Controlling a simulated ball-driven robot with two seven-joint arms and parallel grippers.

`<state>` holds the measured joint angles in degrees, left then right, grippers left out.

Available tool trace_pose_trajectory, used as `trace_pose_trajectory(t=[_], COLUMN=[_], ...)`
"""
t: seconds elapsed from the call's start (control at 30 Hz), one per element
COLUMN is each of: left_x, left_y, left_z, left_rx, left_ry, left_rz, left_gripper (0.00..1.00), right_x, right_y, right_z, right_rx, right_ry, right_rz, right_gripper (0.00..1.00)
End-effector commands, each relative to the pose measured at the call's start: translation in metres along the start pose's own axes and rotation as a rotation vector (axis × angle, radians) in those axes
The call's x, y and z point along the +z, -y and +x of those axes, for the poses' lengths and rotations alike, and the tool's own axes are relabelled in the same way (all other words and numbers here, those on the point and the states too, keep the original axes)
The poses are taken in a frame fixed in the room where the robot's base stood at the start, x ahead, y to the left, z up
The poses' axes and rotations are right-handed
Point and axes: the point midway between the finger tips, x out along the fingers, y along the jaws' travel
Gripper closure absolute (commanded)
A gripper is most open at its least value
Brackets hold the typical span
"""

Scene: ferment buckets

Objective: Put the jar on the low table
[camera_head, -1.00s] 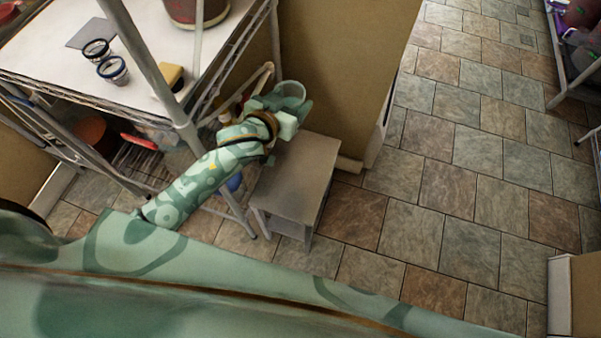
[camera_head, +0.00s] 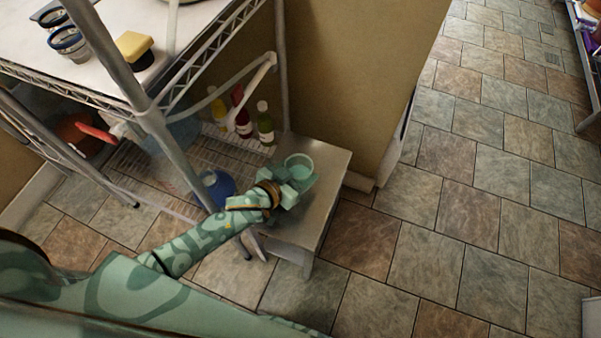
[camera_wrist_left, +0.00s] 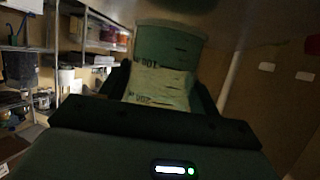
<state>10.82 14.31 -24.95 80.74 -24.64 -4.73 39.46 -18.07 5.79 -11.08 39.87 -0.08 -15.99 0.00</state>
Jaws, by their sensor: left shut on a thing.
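The jar (camera_head: 299,162) is a small clear vessel with a round pale rim. My left gripper (camera_head: 297,180) is shut on it, over the low table (camera_head: 327,190). The low table is a small grey stand with a flat top. From above I cannot tell whether the jar's base touches the tabletop. The gripper and forearm hide part of the jar and the tabletop's left side. My right gripper is not in view.
A wire shelf rack (camera_head: 205,75) with a grey post stands at the left, close to my forearm. Several bottles (camera_head: 265,122) and a blue container (camera_head: 217,186) are on or near its lower level. A brown wall (camera_head: 350,80) rises behind the table.

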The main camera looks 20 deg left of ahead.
Motion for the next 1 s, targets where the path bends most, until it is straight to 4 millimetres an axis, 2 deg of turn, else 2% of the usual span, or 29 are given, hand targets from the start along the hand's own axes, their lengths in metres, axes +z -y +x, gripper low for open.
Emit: trace_pose_trajectory(t=[0.03,0.23,0.4,0.43,0.5,0.83,0.93,1.0], left_x=[0.012,0.008,0.012,0.012,0.011,0.006,0.005,0.003], left_y=[-0.001,0.0,-0.001,0.0,0.0,0.0,0.0,0.0], left_z=[0.005,0.004,0.005,0.005,0.004,0.003,-0.011,-0.027], left_rx=[0.001,0.001,0.0,0.0,0.0,0.0,-0.001,-0.001], left_ry=[0.004,-0.001,0.001,0.002,0.001,-0.001,0.001,-0.001], left_rz=[-0.003,-0.001,-0.001,-0.001,0.0,0.001,0.0,-0.001], left_gripper=[0.74,0.73,0.73,0.32,0.16,0.16,0.16,0.16], right_x=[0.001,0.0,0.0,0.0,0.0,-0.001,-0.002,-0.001], right_y=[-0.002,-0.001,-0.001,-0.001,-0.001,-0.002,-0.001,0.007], right_z=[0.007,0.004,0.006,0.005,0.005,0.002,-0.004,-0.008], right_rx=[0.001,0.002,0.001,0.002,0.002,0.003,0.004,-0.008], right_ry=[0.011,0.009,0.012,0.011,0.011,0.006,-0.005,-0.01], right_rz=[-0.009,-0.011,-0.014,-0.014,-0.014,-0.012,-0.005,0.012], right_gripper=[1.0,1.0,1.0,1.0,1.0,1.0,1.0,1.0])
